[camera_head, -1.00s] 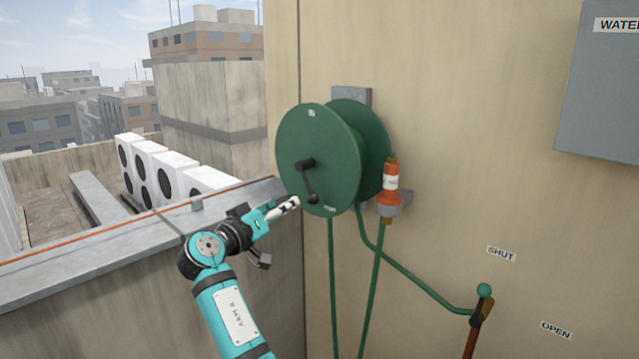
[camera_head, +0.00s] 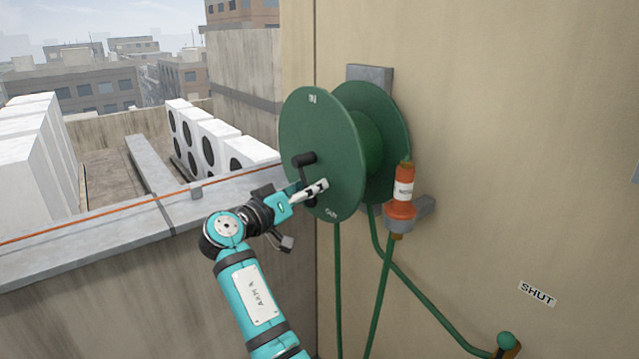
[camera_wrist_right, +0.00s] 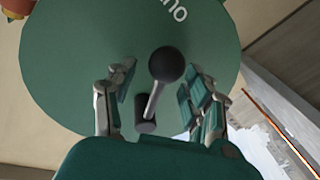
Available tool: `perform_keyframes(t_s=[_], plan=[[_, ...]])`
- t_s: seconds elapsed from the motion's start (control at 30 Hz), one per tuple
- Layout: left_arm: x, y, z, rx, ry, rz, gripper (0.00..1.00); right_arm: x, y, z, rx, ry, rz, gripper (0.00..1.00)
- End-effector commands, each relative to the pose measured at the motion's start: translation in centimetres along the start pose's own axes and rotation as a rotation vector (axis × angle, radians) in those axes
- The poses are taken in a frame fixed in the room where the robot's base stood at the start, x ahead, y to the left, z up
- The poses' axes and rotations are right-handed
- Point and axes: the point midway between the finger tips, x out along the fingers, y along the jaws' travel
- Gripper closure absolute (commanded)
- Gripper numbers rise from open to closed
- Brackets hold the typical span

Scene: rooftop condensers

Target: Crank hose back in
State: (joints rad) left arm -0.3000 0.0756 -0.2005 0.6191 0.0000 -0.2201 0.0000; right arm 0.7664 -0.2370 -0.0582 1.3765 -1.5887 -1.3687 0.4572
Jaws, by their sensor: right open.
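The green hose reel (camera_head: 325,135) is mounted on the tan wall, and it fills much of the right wrist view (camera_wrist_right: 75,60). Its black crank (camera_head: 303,160) is on the front disc; in the right wrist view the crank's dark knob (camera_wrist_right: 166,64) lies between the fingers. My right gripper (camera_head: 318,188) is open in front of the lower disc, its fingers on either side of the crank in the wrist view; I cannot tell whether they touch it. The green hose (camera_head: 380,310) hangs below the reel. An orange nozzle (camera_head: 403,190) sits upright in a grey wall holder. My left gripper is not in view.
A concrete parapet (camera_head: 110,235) with an orange cable runs along the left, under my right arm. White condenser units (camera_head: 205,140) stand beyond it. A green-knobbed lever (camera_head: 505,341) is at the lower right, below a SHUT label (camera_head: 537,294).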

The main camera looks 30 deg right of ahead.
Motion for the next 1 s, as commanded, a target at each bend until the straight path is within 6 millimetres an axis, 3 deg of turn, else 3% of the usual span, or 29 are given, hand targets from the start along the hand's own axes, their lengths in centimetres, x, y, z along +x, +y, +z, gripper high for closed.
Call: perform_keyframes(t_s=[0.3, 0.7, 1.0], plan=[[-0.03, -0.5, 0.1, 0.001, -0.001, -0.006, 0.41, -0.11, -0.03, 0.02, 0.0, 0.0, 0.0, 0.48], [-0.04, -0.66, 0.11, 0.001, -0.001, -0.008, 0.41, -0.07, -0.01, 0.02, 0.0, 0.0, 0.001, 1.0], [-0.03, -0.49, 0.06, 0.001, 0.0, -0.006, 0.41, -0.11, -0.07, 0.09, -0.002, -0.001, 0.0, 1.0]])
